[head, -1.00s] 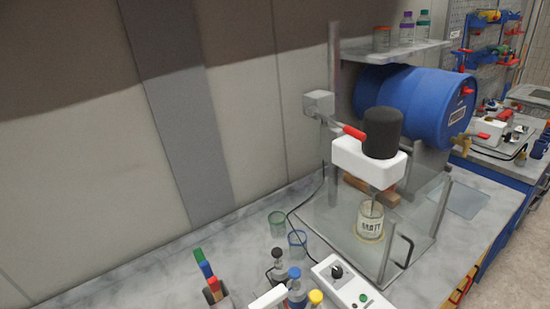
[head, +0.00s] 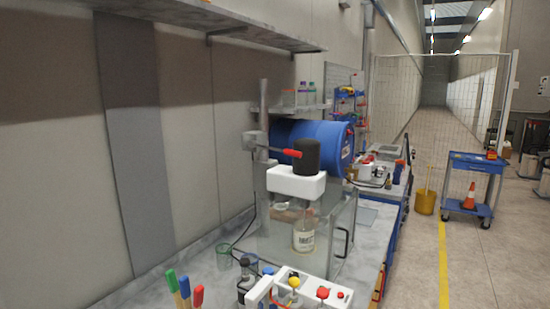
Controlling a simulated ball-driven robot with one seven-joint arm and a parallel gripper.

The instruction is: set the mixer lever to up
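The mixer stands on the bench, with a black motor (head: 307,157) on top of a white mixer head (head: 295,184). The red-gripped mixer lever (head: 282,153) reaches from a grey clamp block (head: 253,141) on the upright post (head: 263,105) toward the motor. It lies close to level, its red end slightly lower. The motor may hide part of its tip. A labelled glass jar (head: 304,236) stands below the head, inside a clear guard (head: 341,232). My gripper is not recognisable in view.
A blue drum (head: 322,137) lies behind the mixer, under a small shelf. In front are bottles, a white control box (head: 312,284) with buttons, and colored-handled tools (head: 184,287). A long shelf (head: 215,20) overhangs the upper left. The aisle floor (head: 420,240) is open on the right.

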